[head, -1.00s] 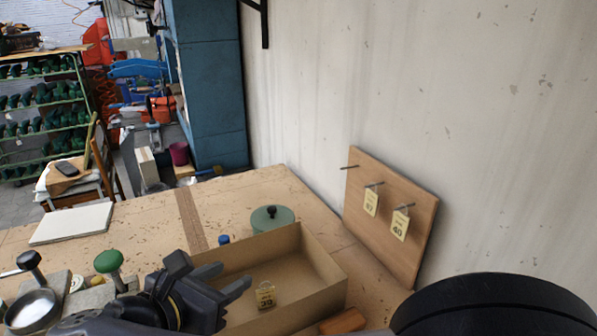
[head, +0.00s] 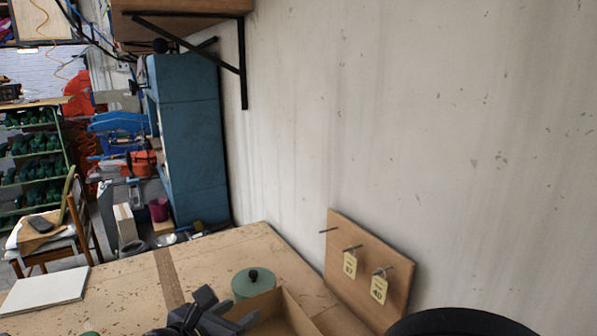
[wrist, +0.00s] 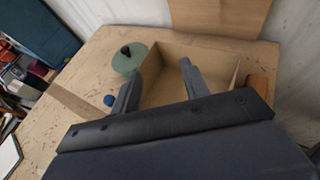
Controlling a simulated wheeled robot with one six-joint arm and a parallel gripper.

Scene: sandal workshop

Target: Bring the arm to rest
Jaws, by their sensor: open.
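My gripper (head: 228,318) is at the bottom of the head view, over the left part of an open cardboard box (head: 298,318). Its two fingers stand apart with nothing between them. In the wrist view my gripper (wrist: 158,88) reaches toward the same box (wrist: 205,55), whose far wall and part of the floor show between and beyond the fingers. The near part of the box is hidden behind my gripper.
A green round lidded tin (head: 253,284) stands behind the box. A wooden board (head: 350,270) with pegs and two yellow number tags leans on the wall. A white slab (head: 45,291) lies at the left. A blue cap (wrist: 109,100) sits left of the fingers.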

